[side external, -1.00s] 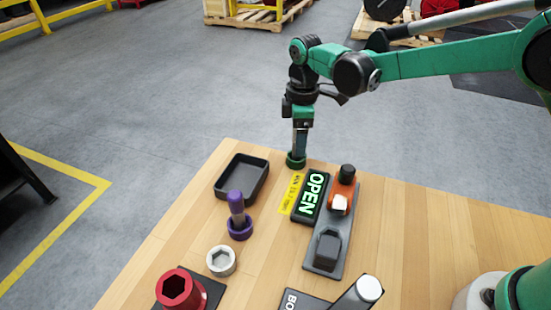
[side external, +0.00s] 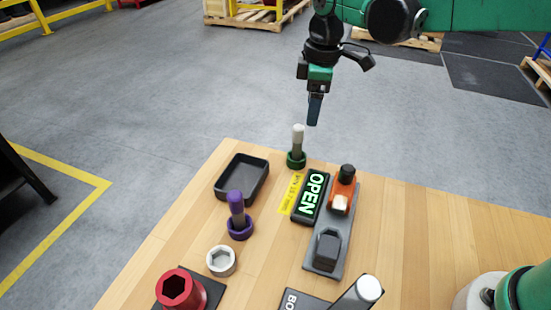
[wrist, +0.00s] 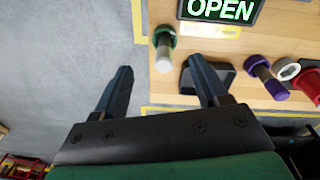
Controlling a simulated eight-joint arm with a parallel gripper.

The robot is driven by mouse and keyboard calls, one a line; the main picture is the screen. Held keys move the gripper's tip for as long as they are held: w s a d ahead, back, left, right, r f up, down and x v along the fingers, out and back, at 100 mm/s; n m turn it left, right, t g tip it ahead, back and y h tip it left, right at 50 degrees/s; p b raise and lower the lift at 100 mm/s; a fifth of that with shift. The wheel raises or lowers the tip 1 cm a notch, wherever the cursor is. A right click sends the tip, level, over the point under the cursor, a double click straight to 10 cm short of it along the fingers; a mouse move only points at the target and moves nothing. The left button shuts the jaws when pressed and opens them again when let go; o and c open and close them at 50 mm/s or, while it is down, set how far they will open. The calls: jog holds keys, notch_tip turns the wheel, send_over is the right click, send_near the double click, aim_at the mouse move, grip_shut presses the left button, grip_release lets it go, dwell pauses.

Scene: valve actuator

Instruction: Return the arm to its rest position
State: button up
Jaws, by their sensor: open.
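My gripper (side external: 314,110) is raised above the far edge of the wooden table. In the wrist view my gripper (wrist: 160,92) shows two dark fingers spread apart with nothing between them. Below it, a pale peg stands upright in a green ring holder (side external: 296,160) at the table's far edge, apart from the fingers. The green ring holder with its peg also shows in the wrist view (wrist: 164,40).
A lit OPEN sign (side external: 310,197) stands beside a grey plate with an orange valve part (side external: 342,187). A black tray (side external: 222,192), a purple peg holder (side external: 239,227), a white hex ring (side external: 221,261) and a red socket (side external: 180,288) lie leftward. Air above the table is clear.

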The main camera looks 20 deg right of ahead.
jog(key=s+d+m+t, duration=0.3)
jog(key=s+d+m, duration=0.1)
jog(key=s, duration=0.3)
jog(key=s+d+r+m+t, duration=0.1)
jog(key=s+d+m+t, duration=0.2)
jog(key=s+m, duration=0.4)
jog(key=shift+s+d+m, duration=0.15)
jog(key=shift+d+m, duration=0.15)
jog(key=shift+d, duration=0.45)
jog(key=shift+r, duration=0.1)
